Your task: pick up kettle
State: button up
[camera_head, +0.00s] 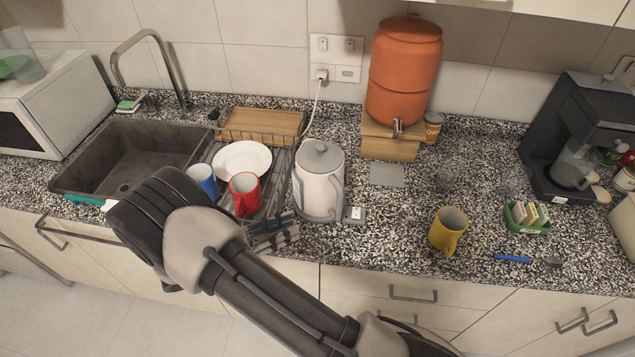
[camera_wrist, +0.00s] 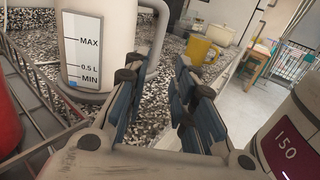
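The kettle (camera_head: 316,190) is white with a grey lid and stands upright on the counter, just right of the dish rack. Its handle is on its right side. In the wrist view the kettle (camera_wrist: 88,35) fills the upper left, with a gauge marked MAX, 0.5 L and MIN; its top is out of frame. My gripper (camera_head: 275,232) is near the counter's front edge, in front and to the left of the kettle's base. In the wrist view my gripper (camera_wrist: 160,88) has its blue-padded fingers apart with nothing between them. It appears clear of the kettle.
A red mug (camera_head: 244,193), a blue mug (camera_head: 203,180) and a white plate (camera_head: 241,160) are in the rack left of the kettle. A yellow mug (camera_head: 447,230) stands to the right. An orange dispenser (camera_head: 403,75) is behind. Counter between kettle and yellow mug is mostly clear.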

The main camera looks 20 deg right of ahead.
jog(key=b, duration=0.1)
send_near(339, 206)
jog(key=d, duration=0.3)
jog(key=d+f, duration=0.1)
jog(key=d, duration=0.1)
jog(key=shift+w+d, duration=0.1)
jog(key=shift+w, duration=0.15)
jog(key=shift+w+d+f+b, duration=0.1)
jog(key=shift+d+b, duration=0.2)
jog(key=shift+d, duration=1.05)
jog(key=shift+w+d+f+b, duration=0.1)
jog(key=shift+d+b, duration=0.2)
jog(key=shift+d, duration=1.05)
jog(key=shift+r, duration=0.1)
grip_shut()
